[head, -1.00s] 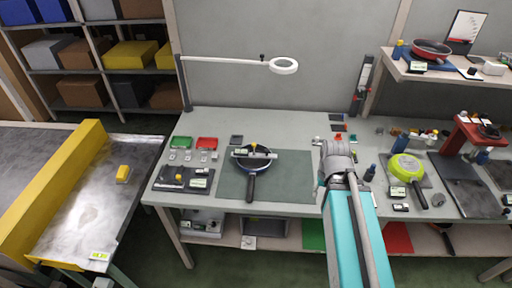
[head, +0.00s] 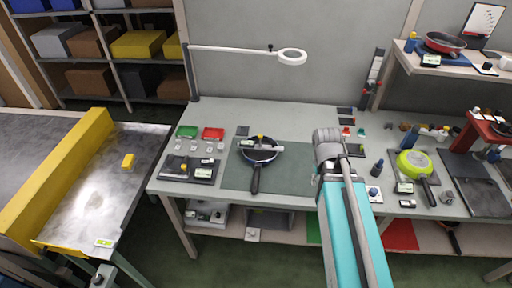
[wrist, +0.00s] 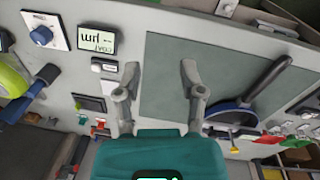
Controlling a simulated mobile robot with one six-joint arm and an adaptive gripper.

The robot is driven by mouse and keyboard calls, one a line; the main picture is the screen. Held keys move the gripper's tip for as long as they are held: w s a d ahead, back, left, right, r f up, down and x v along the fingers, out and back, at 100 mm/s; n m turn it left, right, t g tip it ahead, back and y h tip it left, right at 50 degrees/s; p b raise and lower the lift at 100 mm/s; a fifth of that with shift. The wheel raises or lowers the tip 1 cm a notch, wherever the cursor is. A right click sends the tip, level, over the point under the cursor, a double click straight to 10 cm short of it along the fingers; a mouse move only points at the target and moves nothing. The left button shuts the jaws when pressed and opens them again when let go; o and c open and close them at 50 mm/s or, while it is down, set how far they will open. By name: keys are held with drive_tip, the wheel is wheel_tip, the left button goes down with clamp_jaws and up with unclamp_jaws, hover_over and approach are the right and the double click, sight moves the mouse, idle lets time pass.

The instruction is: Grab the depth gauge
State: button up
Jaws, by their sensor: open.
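What looks like the depth gauge (head: 270,148), a pale bar with a yellow knob, lies across the dark blue pan (head: 260,158). The pan stands on the grey-green mat (head: 298,170), its handle toward me. My arm reaches over the bench to the right of the mat and hides my gripper in the head view. In the wrist view my gripper (wrist: 160,70) is open and empty, over the bench beside the mat's edge. The pan (wrist: 232,113) shows to the right of the fingers there, apart from them. I cannot make out the gauge clearly in that view.
A coating meter (wrist: 97,41) with a display lies left of the fingers in the wrist view. A green pan (head: 413,162) stands farther right on the bench. Small red and green trays (head: 213,133) lie left of the pan.

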drive_tip(key=w+a+f+n+t+h+b, duration=0.1)
drive_tip(key=w+a+f+n+h+b, duration=0.2)
drive_tip(key=w+a+n, duration=0.25)
drive_tip(key=n+t+h+b, duration=0.6)
drive_tip(key=n+t+b, duration=0.2)
drive_tip(key=n, duration=1.1)
approach(249, 141)
drive_tip(key=s+d+r, duration=0.2)
drive_tip(key=s+r, duration=0.2)
drive_tip(key=shift+w+d+r, duration=0.1)
drive_tip(key=shift+w, duration=0.15)
drive_tip(key=b+x, duration=0.3)
drive_tip(key=x, duration=0.5)
drive_tip(key=shift+w+d+b, duration=0.2)
drive_tip(key=shift+w+b, duration=0.05)
drive_tip(key=shift+b, duration=0.05)
